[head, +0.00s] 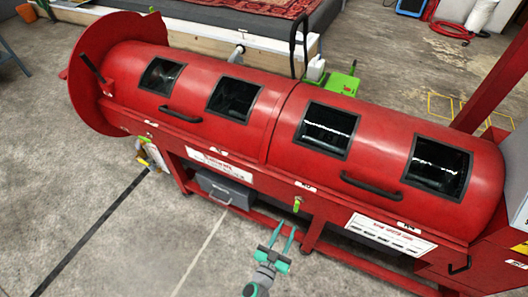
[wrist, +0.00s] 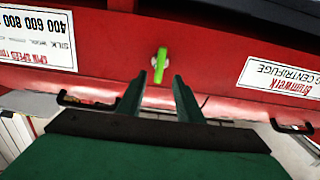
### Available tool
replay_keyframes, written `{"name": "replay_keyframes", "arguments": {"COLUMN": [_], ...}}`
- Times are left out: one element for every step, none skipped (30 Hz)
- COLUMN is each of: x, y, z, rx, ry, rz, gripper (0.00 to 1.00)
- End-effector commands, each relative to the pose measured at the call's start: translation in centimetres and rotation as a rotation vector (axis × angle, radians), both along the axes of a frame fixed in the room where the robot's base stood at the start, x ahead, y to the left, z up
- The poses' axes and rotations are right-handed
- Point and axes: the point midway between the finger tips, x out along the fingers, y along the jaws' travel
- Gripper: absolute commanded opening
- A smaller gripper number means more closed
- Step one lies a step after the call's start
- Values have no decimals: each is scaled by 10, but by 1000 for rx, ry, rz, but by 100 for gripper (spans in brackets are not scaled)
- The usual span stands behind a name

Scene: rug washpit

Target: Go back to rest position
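My gripper (head: 284,240) is in front of the lower frame of a red rug centrifuge (head: 280,130) in the head view. Its two teal fingers are apart, with nothing visible between them. In the wrist view my gripper (wrist: 158,98) points at the machine's red front rail. A small green handle (wrist: 160,65) hangs on that rail, just beyond the fingertips and apart from them as far as I can tell. The same green handle shows in the head view (head: 296,204).
A grey box (head: 226,190) sits under the machine. Black handles (head: 372,187) stick out from the drum. A rug-covered platform (head: 240,18) and a green object (head: 342,84) lie behind it. The concrete floor (head: 130,240) at front left is clear.

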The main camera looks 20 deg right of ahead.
Motion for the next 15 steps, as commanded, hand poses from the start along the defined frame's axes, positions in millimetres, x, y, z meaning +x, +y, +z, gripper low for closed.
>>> {"name": "replay_keyframes", "arguments": {"x": [0, 0, 0, 0, -1, -2, -4, -6, -10, -13, -18, -24, -30, -36, -45], "y": [0, 0, 0, 0, 1, 5, 9, 14, 24, 33, 43, 58, 69, 81, 95], "z": [0, 0, 0, 0, 0, 1, 2, 3, 5, 8, 11, 16, 20, 25, 32], "rx": [0, 0, 0, 0, 1, 2, 3, 4, 9, 12, 17, 22, 27, 31, 38], "ry": [0, 0, 0, 0, -1, 0, -1, -4, -7, -9, -11, -15, -18, -20, -21], "rz": [-1, -1, -1, 0, 2, 8, 16, 27, 47, 66, 87, 119, 147, 174, 210], "gripper": [33, 33, 33, 33, 33, 33, 33, 33, 33, 33, 33, 33, 33, 33, 33]}}
